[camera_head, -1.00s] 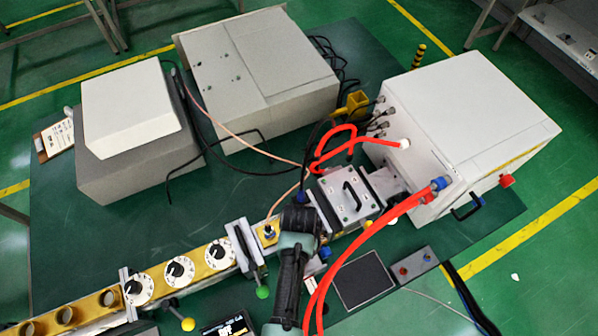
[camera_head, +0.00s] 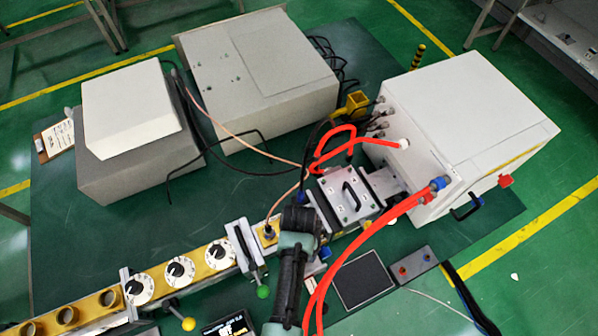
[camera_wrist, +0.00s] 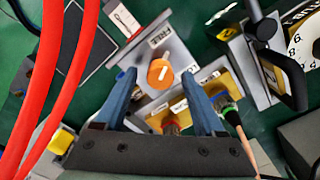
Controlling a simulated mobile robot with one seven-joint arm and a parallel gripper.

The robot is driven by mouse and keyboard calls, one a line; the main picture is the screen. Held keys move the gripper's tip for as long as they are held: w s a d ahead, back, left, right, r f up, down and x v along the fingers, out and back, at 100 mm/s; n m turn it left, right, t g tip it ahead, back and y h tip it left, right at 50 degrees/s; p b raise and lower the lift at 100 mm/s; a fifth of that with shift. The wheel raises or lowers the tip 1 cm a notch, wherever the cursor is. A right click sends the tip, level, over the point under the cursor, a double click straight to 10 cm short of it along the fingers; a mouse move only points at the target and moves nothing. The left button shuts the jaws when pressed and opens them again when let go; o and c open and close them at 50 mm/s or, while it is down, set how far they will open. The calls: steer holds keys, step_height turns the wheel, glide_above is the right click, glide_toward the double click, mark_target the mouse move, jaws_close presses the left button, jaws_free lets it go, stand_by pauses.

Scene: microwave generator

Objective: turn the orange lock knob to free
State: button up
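The orange lock knob (camera_wrist: 160,73) shows in the wrist view as a round cap with a white bar mark, on a grey metal bracket. The word FREE is printed on the bracket above it. My gripper (camera_wrist: 158,77) is open, with one blue finger on each side of the knob in the picture. The gap between each fingertip and the knob looks small; I cannot tell whether they touch or how their heights compare. In the head view my dark wrist (camera_head: 300,222) is over the waveguide line, and the knob is hidden there.
Thick red hoses (camera_head: 362,243) run close to my arm's right. A yellow waveguide with white dials (camera_head: 180,271) lies to the left. A metal block with a black handle (camera_head: 348,198) stands just beyond my wrist. A pink cable (camera_wrist: 241,138) passes near the right finger.

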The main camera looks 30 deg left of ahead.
step_height(320, 180, up, 13)
steer(key=b, duration=0.1)
stand_by(0.7)
stand_by(0.5)
